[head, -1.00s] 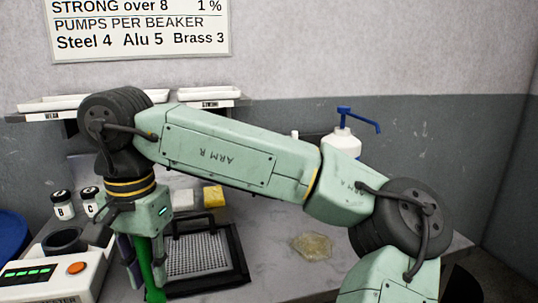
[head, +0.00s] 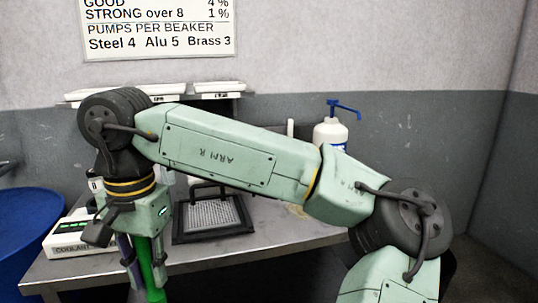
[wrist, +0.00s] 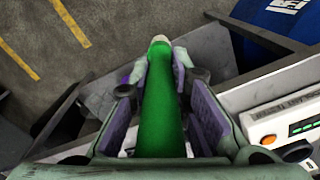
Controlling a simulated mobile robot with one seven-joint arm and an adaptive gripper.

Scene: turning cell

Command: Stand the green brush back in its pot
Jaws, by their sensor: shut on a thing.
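The green brush (head: 150,272) hangs upright below my gripper (head: 143,258) at the lower left of the head view, in front of the bench. In the wrist view my gripper (wrist: 163,85) is shut on the green brush (wrist: 162,120), with a purple-padded finger on either side. The brush's pale tip shows beyond the fingers. Its lower end is cut off in the head view. I cannot make out the brush's pot in either current view.
A grey bench (head: 260,238) carries a coolant device (head: 68,240), a black-framed tray (head: 212,217) and a white pump bottle (head: 330,135). A blue drum (head: 28,240) stands left of the bench and shows in the wrist view (wrist: 275,18). Marked floor (wrist: 45,45) is open there.

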